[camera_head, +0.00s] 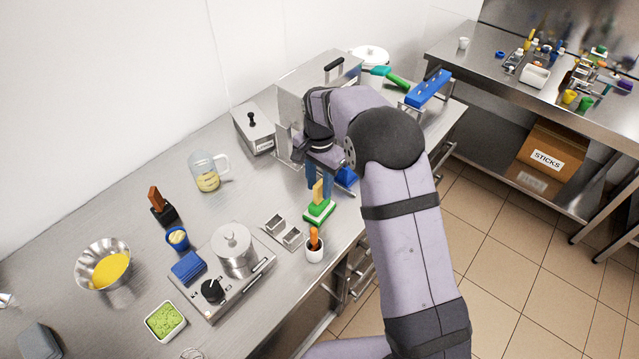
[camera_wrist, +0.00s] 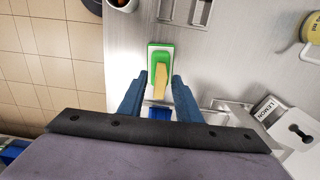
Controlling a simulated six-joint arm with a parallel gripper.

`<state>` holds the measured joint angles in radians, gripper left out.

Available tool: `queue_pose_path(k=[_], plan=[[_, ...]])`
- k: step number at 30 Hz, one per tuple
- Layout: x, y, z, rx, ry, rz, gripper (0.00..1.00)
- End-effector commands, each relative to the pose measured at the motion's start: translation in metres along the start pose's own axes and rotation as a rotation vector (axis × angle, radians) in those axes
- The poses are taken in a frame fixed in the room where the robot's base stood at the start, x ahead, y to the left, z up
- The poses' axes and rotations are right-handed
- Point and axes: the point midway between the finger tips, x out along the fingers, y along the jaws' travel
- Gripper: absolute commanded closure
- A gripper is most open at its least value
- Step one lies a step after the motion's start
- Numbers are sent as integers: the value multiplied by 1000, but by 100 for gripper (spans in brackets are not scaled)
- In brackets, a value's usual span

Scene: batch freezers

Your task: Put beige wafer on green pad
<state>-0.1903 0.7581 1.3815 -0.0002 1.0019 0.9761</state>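The beige wafer (camera_head: 318,192) stands upright or nearly so on the green pad (camera_head: 319,212), which has a white edge and lies on the steel counter. In the wrist view the wafer (camera_wrist: 162,80) rises from the lower half of the green pad (camera_wrist: 161,54). My gripper (camera_wrist: 159,76) has its two blue fingers apart, one on each side of the wafer, with a gap showing on both sides. In the head view the fingers are just behind the wafer, and the arm hides part of the counter there.
A white cup with an orange-handled tool (camera_head: 314,248) and a metal mould (camera_head: 282,233) are close to the pad. A blue object (camera_wrist: 159,113) lies behind it. A lidded metal box (camera_head: 255,130) stands farther back. The counter's front edge is near.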

Motion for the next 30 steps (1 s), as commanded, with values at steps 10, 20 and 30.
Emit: queue_pose_path(k=[10, 20, 30], plan=[[-4, 0, 0, 0, 0, 0, 70], [-40, -1, -1, 0, 3, -4, 70], [-99, -1, -1, 0, 2, -3, 70]])
